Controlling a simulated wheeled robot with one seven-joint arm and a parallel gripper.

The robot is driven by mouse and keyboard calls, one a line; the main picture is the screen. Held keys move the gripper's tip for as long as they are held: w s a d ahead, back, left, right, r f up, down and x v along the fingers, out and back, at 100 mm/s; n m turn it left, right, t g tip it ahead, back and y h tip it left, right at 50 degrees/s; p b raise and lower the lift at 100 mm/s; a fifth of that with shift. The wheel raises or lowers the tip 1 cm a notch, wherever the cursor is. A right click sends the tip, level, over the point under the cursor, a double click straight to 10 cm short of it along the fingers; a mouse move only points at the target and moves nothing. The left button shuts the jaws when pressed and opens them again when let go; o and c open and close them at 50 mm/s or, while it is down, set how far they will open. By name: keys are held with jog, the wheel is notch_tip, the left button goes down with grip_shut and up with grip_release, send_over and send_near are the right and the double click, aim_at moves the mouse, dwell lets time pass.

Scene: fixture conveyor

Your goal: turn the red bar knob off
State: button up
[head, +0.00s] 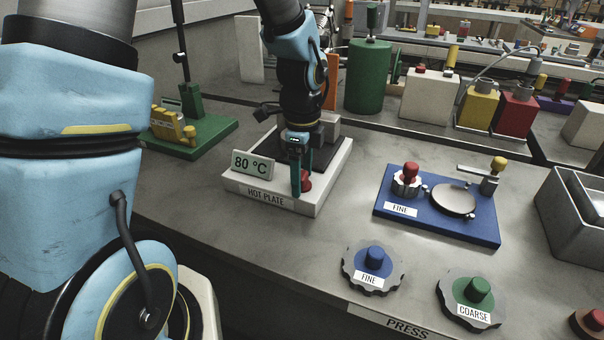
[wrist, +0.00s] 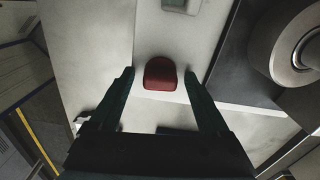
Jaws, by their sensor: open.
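The red bar knob (head: 306,182) sits on the front right of the white hot plate (head: 318,200), next to a display reading 80 °C (head: 251,166). In the head view my gripper (head: 300,188) is just above and in front of the knob and partly hides it. In the wrist view the knob (wrist: 160,74) lies a little beyond the two fingertips, centred between them. My gripper (wrist: 160,76) is open, with a gap on each side of the knob. I cannot tell whether a finger touches it.
A blue base (head: 440,218) with a red knob and a round pan stands to the right. Blue FINE (head: 373,260) and green COARSE (head: 478,292) knobs are at the front edge. A green stand (head: 200,140) is at the left. Bare bench lies between the hot plate and blue base.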

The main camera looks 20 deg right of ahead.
jog(key=shift+c, duration=0.2)
grip_shut()
dwell(0.3)
jog(key=shift+n, duration=0.3)
jog(key=n, duration=0.3)
jog(key=shift+n, duration=0.3)
jog(key=n, duration=0.4)
jog(key=shift+n, duration=0.4)
jog(key=n, duration=0.4)
jog(key=shift+n, duration=2)
